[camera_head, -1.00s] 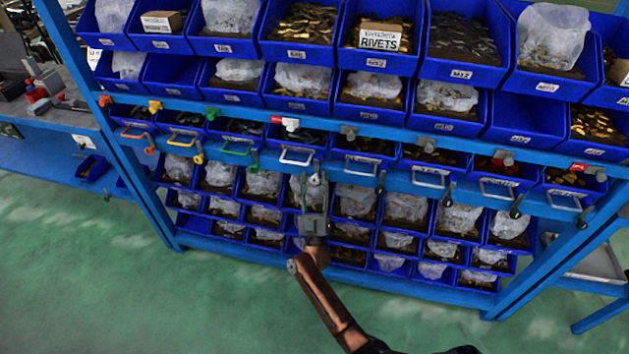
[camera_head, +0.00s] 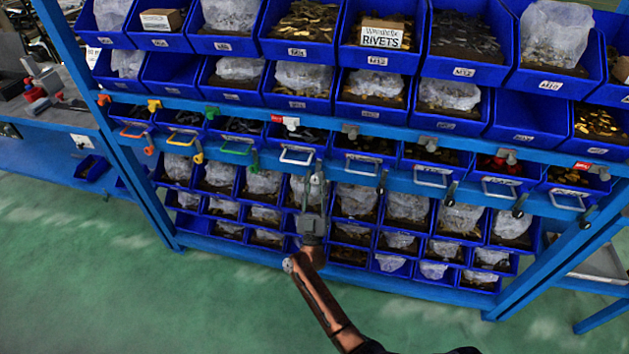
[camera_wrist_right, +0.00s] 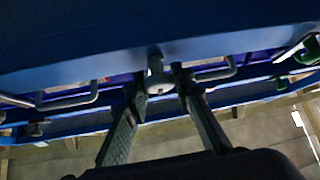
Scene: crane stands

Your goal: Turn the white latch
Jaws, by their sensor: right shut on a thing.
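The white latch (camera_head: 317,164) sits on the lower blue rail, to the right of a white drawer handle (camera_head: 297,155). My right gripper (camera_head: 315,182) reaches up to it from below and is shut on it, partly covering it in the head view. In the right wrist view the pale latch (camera_wrist_right: 157,74) hangs from the blue rail between the two dark fingertips of my right gripper (camera_wrist_right: 162,82). Its exact turn angle is hard to tell. My left gripper is in neither view.
Orange, yellow and green latches (camera_head: 254,160) hang along the same rail to the left, with several dark ones (camera_head: 381,182) to the right. Blue bins fill the rack above and below. A white-and-red clip (camera_head: 291,122) sits on the upper rail. The green floor (camera_head: 150,270) is open in front.

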